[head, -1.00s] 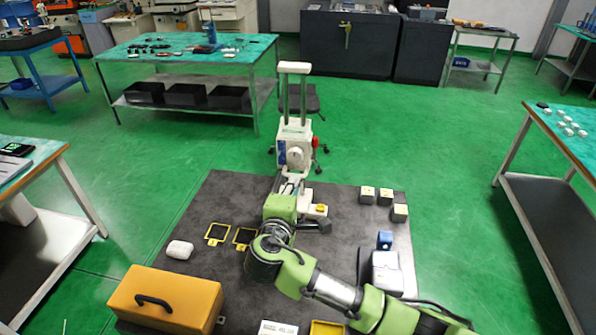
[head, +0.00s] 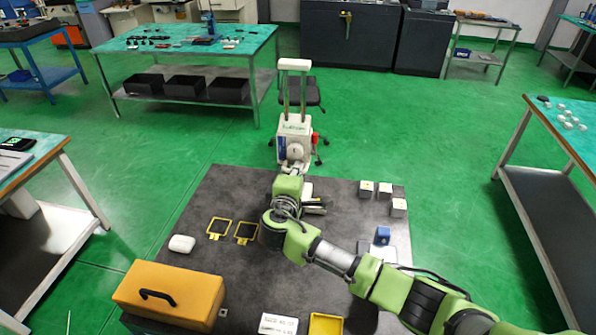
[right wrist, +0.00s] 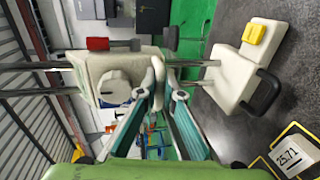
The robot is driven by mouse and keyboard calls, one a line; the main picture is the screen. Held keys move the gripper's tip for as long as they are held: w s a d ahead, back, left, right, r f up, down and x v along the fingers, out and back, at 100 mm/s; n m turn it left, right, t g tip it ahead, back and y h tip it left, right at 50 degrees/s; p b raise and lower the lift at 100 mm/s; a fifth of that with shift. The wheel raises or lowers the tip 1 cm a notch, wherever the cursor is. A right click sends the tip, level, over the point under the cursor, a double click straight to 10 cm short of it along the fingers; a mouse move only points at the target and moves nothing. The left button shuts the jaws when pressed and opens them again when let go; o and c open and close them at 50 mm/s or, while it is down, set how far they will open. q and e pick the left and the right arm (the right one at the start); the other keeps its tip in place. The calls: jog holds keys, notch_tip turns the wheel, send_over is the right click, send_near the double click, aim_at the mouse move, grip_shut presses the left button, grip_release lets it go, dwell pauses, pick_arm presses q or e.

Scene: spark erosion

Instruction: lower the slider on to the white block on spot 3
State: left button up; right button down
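The slider (head: 294,142) is a white block on two upright rods, with a round dial and a red knob. In the right wrist view the slider (right wrist: 112,82) lies left of the white base (right wrist: 242,72), and bare rod shows between them. My left gripper is not in view.
Two empty yellow frames (head: 219,228) lie left of my right arm on the dark mat (head: 195,210). Small white blocks (head: 385,191) stand at the mat's right. An orange box (head: 170,290) with a black handle is at the front left. Green floor surrounds the mat.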

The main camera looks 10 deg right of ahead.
notch_tip(320, 180, down, 8)
jog(key=b, duration=0.6)
jog(key=shift+s+r, duration=0.1)
jog(key=shift+r, duration=0.25)
jog(key=c, duration=2.5)
grip_release()
jog(key=shift+s, duration=0.1)
jog(key=v, duration=1.2)
